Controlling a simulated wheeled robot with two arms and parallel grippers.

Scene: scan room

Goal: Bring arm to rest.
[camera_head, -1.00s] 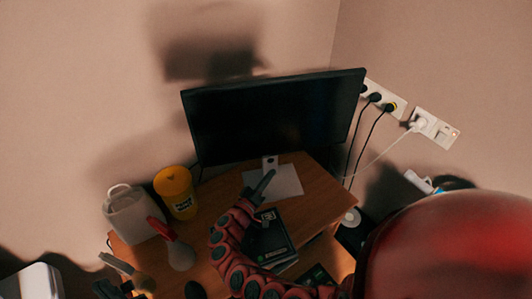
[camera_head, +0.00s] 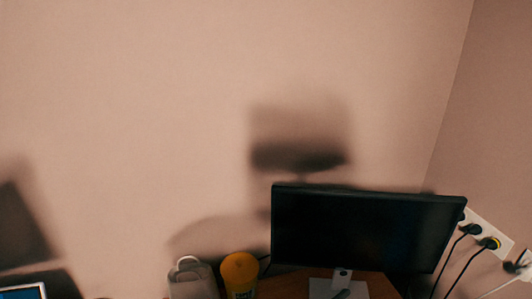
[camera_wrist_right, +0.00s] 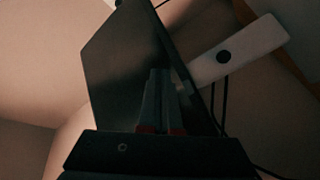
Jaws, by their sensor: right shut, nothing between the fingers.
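My right gripper (camera_wrist_right: 160,100) shows in the right wrist view, its two fingers together with nothing between them. The dark back or side of the monitor fills the area beyond them. In the head view only the gripper's dark tip (camera_head: 342,294) shows at the bottom edge, in front of the white sheet (camera_head: 320,289) and below the monitor (camera_head: 365,230). The rest of my right arm is out of the head view. My left gripper is in no view.
A yellow cup (camera_head: 239,272) and a whitish handled container (camera_head: 191,280) stand left of the monitor on the wooden desk (camera_head: 378,286). A wall socket strip (camera_head: 488,237) with black plugs is at right; a white strip (camera_wrist_right: 240,50) shows in the wrist view.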

